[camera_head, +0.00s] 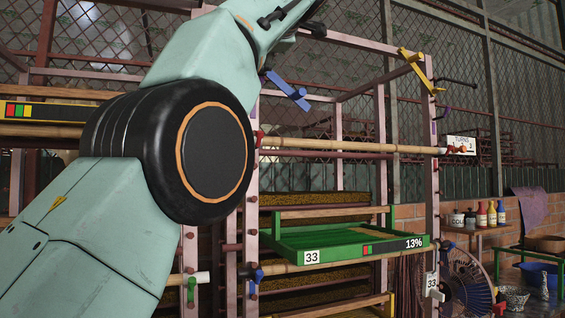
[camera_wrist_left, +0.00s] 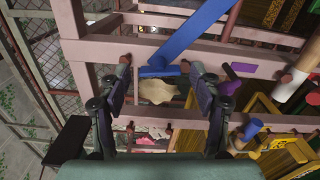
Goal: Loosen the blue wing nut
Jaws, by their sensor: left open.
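The blue wing nut (camera_head: 287,90) sits on a pinkish rack post, just right of my left arm in the head view. In the left wrist view the blue wing nut (camera_wrist_left: 190,38) shows as a long slanted blue bar, with a shorter blue part below it near the pink post. My left gripper (camera_wrist_left: 160,76) is open, its two dark fingers spread either side of the shorter blue part, with nothing held between them. I cannot tell how far the fingertips are from the nut. My right gripper is in neither view.
A yellow wing nut (camera_head: 420,70) sits on the right post, and another blue fitting (camera_head: 250,273) is lower down. A green tray (camera_head: 350,247) marked 33 is in the rack. A bamboo pole (camera_head: 340,145) crosses below the nut. Bottles (camera_head: 481,214) stand at the right.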

